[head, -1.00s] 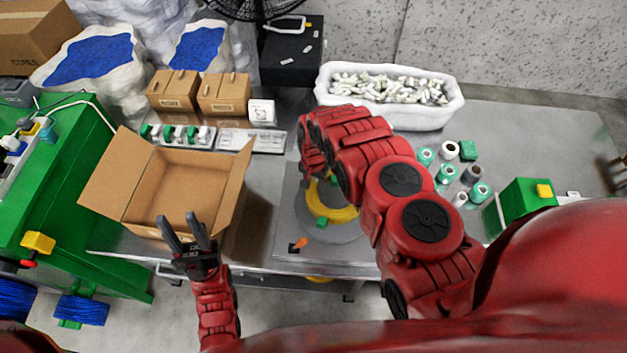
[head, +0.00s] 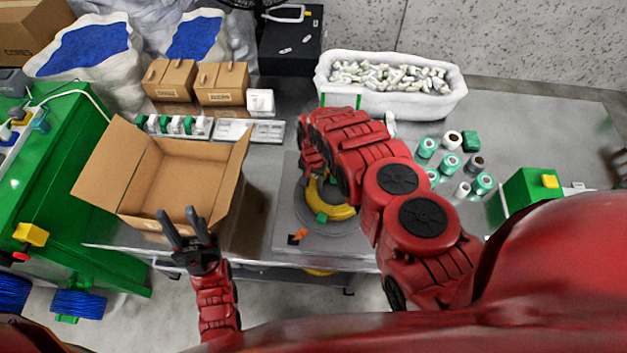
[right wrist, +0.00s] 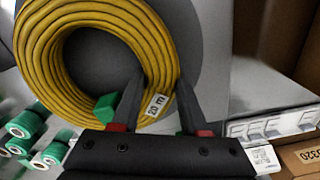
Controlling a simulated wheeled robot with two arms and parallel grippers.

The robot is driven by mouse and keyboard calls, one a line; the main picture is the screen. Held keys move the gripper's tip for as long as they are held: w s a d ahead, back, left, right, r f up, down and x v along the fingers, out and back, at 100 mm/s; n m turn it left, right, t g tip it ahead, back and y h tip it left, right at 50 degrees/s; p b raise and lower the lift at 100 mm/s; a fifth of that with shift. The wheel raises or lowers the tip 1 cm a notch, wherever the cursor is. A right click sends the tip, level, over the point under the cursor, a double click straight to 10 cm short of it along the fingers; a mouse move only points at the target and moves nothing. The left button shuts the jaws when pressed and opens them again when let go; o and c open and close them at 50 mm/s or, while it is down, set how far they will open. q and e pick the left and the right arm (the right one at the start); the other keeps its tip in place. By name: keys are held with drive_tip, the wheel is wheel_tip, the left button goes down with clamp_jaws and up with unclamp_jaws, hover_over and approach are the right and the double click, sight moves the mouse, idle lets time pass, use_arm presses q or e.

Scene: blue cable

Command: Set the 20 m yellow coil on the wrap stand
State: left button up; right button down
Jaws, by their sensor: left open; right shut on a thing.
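The yellow coil (head: 343,212) lies over the round grey disc of the wrap stand (head: 302,213). My right arm hides its far part in the head view. My right gripper (right wrist: 158,82) is shut on the coil's rim beside the label. A green clip (right wrist: 105,107) shows by the coil's inner edge. I cannot tell whether the coil rests fully on the disc. My left gripper (head: 180,222) is open and empty in front of the cardboard box.
An open cardboard box (head: 183,180) stands left of the stand. A white tub of small parts (head: 435,105) is at the back. Several green and white spools (head: 451,163) stand right of my right arm. Small closed boxes (head: 221,84) sit behind the open box.

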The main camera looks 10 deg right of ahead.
drive_tip(key=shift+f, duration=0.2)
idle(0.5)
drive_tip(key=shift+c, duration=0.9)
unclamp_jaws()
drive_tip(key=shift+r+p, duration=0.95)
drive_tip(key=shift+r, duration=1)
drive_tip(key=shift+r+p, duration=0.35)
drive_tip(key=shift+r, duration=0.3)
drive_tip(key=shift+s+r+p, duration=0.1)
drive_tip(key=shift+r+p, duration=0.3)
drive_tip(key=shift+r, duration=0.5)
